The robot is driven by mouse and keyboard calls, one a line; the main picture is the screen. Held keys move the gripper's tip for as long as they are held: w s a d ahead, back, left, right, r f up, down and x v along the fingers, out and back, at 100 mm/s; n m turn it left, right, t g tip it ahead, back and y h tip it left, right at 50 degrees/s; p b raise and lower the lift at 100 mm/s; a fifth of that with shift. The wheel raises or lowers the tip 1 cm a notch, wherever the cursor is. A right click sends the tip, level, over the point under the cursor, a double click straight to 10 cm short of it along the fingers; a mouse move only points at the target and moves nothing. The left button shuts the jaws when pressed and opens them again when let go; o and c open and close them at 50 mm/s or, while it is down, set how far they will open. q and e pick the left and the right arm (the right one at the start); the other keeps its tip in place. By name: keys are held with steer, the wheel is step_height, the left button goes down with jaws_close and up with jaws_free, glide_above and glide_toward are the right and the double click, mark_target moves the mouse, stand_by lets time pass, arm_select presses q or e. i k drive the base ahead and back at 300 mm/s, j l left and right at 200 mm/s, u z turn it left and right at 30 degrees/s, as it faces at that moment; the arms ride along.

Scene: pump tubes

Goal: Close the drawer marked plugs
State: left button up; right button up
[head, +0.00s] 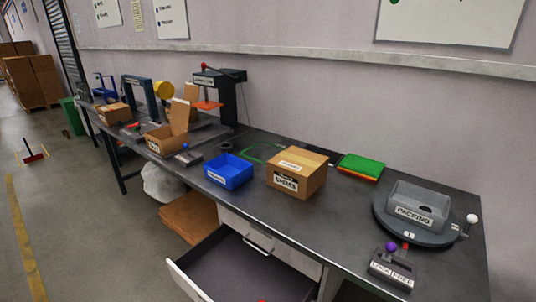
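A drawer (235,272) under the workbench is pulled open at the bottom of the head view. Its inside is dark and looks empty where it shows. Its pale front panel (187,281) stands out over the floor, away from the bench. The near part is cut off by the lower picture edge. I can read no marking on it, so I cannot tell if it is the one marked plugs. Above it is a shut drawer front with a metal handle (258,245). Neither of my grippers is in view.
The workbench (335,225) holds a blue bin (229,171), a cardboard box (297,172), a grey packing tray (417,206) on a round turntable, and a lever box (395,270). Cardboard (190,216) lies under the bench. Floor left of the drawer is clear.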

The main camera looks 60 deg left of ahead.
mark_target(221, 266)
steer(key=u, duration=2.5)
steer(key=i, duration=0.5)
